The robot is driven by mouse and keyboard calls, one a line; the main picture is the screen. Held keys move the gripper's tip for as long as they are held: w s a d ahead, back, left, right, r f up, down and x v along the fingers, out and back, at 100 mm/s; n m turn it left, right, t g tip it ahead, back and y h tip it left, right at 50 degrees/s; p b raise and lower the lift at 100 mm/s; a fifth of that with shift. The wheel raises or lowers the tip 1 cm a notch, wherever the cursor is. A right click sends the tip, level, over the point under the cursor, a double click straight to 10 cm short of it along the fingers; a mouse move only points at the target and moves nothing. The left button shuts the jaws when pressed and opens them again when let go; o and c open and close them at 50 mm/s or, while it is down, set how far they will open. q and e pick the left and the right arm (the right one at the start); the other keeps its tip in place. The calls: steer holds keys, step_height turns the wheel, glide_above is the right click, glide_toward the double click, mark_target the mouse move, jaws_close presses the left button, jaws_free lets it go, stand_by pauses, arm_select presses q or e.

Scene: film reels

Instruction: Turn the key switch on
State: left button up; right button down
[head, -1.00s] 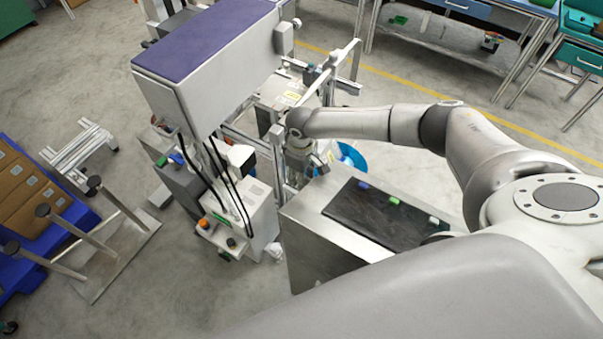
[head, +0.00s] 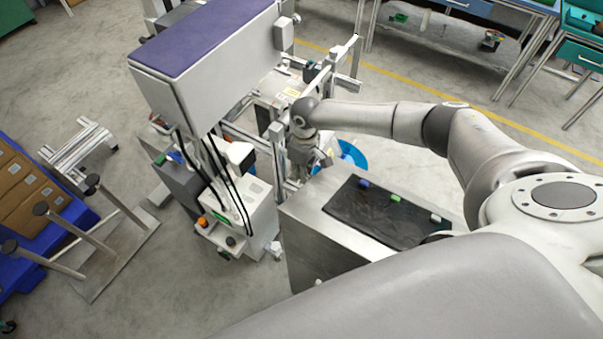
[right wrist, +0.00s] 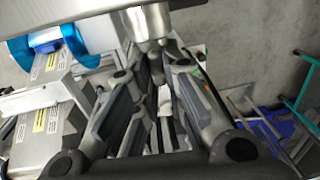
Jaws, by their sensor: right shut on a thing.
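My right gripper (head: 300,170) hangs below the wrist beside the machine's metal frame in the head view. In the right wrist view its fingers (right wrist: 152,70) run together just below a short metal cylinder (right wrist: 152,24), which looks like the key switch. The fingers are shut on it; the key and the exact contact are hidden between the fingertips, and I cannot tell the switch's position. In the head view my own wrist and gripper hide the switch. My left gripper is not in view.
A blue reel (head: 352,154) lies behind my gripper and shows in the right wrist view (right wrist: 75,40). A steel cabinet with a black mat (head: 375,215) stands close on the right. The control box with an orange button (head: 202,221) stands on the left.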

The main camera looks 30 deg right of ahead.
steer(key=shift+w+d+f+g+y+b, duration=0.15)
steer(key=shift+g+y+b, duration=1.1)
steer(key=shift+b, duration=1.75)
steer(key=shift+w+d+f+g+y+b, duration=0.15)
steer(key=shift+g+y+b, duration=0.4)
steer(key=shift+y+b, duration=1.95)
steer(key=shift+w+d+f+g+y+b, duration=0.2)
steer(key=shift+g+y+b, duration=0.8)
steer(key=shift+b, duration=2.55)
steer(key=shift+s+d+r, duration=0.1)
steer(key=shift+s+r, duration=0.05)
steer(key=shift+r, duration=0.05)
steer(key=c, duration=1.5)
jaws_free()
steer(key=shift+f, duration=0.1)
step_height(320, 180, up, 10)
